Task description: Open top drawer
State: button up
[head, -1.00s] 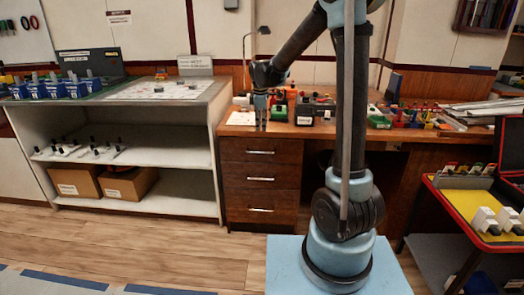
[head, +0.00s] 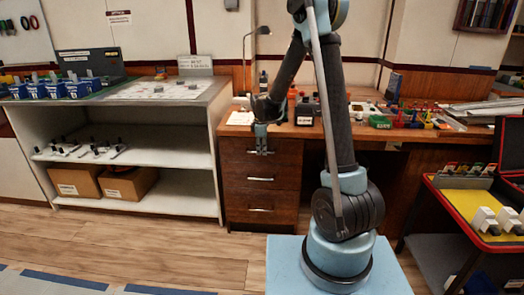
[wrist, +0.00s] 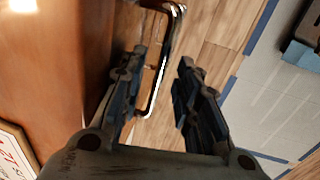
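The wooden desk pedestal has three stacked drawers, and the top drawer (head: 235,156) is shut. My gripper (head: 261,150) hangs pointing down in front of it and covers most of its handle. In the wrist view, the silver bar handle (wrist: 163,65) runs between the two fingers of my gripper (wrist: 162,60), with a gap to the right finger. The left finger is on the drawer-front side of the bar; whether it touches is unclear. The gripper is open.
The middle drawer (head: 235,178) and bottom drawer (head: 235,206) are shut below. A white shelf unit (head: 215,150) with cardboard boxes stands to the left. The desktop above holds a lamp (head: 246,60) and several small items. The wooden floor (head: 190,252) in front is clear.

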jog(key=shift+f, duration=0.3)
jog(key=shift+c, duration=0.2)
grip_shut()
jog(key=s, duration=2.6)
jog(key=shift+s+a, duration=0.15)
jog(key=shift+a, duration=0.3)
jog(key=shift+o, duration=0.2)
grip_release()
